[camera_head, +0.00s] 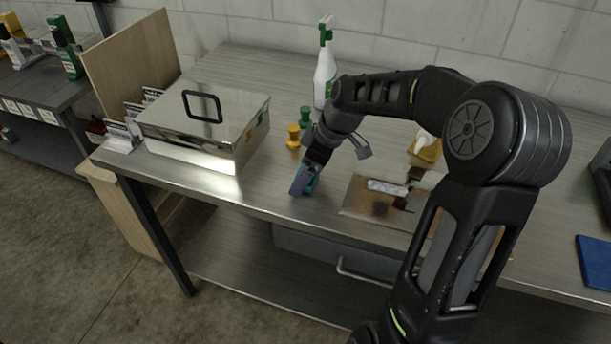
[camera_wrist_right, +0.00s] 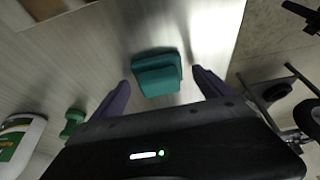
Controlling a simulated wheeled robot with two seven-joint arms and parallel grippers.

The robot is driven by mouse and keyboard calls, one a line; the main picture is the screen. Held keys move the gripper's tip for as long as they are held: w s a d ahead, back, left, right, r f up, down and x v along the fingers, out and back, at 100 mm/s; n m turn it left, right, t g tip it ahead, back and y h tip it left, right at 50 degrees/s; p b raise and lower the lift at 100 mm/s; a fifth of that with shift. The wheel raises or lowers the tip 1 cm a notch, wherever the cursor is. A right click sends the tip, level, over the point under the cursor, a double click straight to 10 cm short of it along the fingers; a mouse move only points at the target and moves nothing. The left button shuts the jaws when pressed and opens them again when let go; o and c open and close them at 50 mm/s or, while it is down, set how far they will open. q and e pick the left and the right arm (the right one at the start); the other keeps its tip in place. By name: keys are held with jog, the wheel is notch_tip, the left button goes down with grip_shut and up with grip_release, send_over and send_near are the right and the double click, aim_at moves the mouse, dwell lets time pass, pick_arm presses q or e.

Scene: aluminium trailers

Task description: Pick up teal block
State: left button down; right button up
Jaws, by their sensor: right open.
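The teal block (camera_wrist_right: 157,73) lies on the metal-topped workbench (camera_head: 262,195), near its front edge. In the wrist view it shows whole, ahead of and between the two purple fingers of my right gripper (camera_wrist_right: 160,77). The fingers are open, with a gap on each side of the block. In the head view my right gripper (camera_head: 303,181) points down at the bench and mostly hides the block; a teal part (camera_head: 311,179) shows beside the purple finger. I cannot tell whether a finger touches it. My left gripper is in neither view.
A shiny metal box (camera_head: 205,125) stands left of the gripper. A yellow peg (camera_head: 293,136), a green peg (camera_head: 305,117) and a spray bottle (camera_head: 325,70) stand behind it. A flat board (camera_head: 362,205) lies just right. A blue item (camera_head: 594,262) is at far right.

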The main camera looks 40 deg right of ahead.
jog(key=shift+c, duration=0.3)
jog(key=c, duration=1.4)
notch_tip(320, 180, up, 10)
jog(key=shift+r+b, duration=0.1)
jog(key=shift+b, duration=0.35)
